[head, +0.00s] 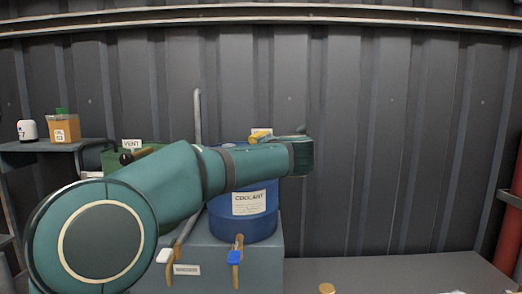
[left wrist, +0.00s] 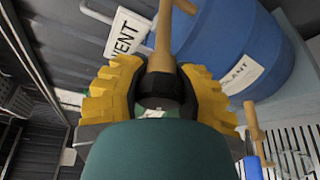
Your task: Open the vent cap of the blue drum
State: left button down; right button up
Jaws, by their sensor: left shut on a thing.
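The blue drum (head: 243,222) stands on a grey base, with a white coolant label on its front. My left arm crosses in front of its top in the head view. In the left wrist view the drum (left wrist: 240,35) is at the upper right. There, my left gripper (left wrist: 158,78) has its yellow fingers shut on a brass-coloured stem (left wrist: 164,42), with a white VENT label (left wrist: 128,34) beside it. I cannot tell whether this stem is the vent cap. In the head view a yellow piece (head: 261,136) shows above my forearm at the drum top; the gripping point is hidden.
Two valves, with a white (head: 164,255) and a blue handle (head: 234,257), stick out at the front of the base. A green box (head: 112,158) with a VENT label is at the left. An orange container (head: 66,128) stands on a shelf. A red pipe (head: 511,222) is far right.

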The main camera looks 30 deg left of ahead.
pick_arm(q)
jog(key=shift+a+f, duration=0.1)
jog(key=shift+f, duration=0.2)
jog(key=c, duration=1.1)
grip_release()
jog(key=o, duration=0.6)
jog(key=shift+s+a+r, duration=0.1)
jog(key=shift+s+a, duration=0.05)
jog(key=shift+s, duration=0.05)
jog(key=shift+w+d+r, duration=0.1)
jog(key=shift+d, duration=0.1)
jog(key=shift+d, duration=0.2)
jog(key=v, duration=1.1)
jog(key=shift+s+d, duration=0.15)
jog(key=shift+s, duration=0.25)
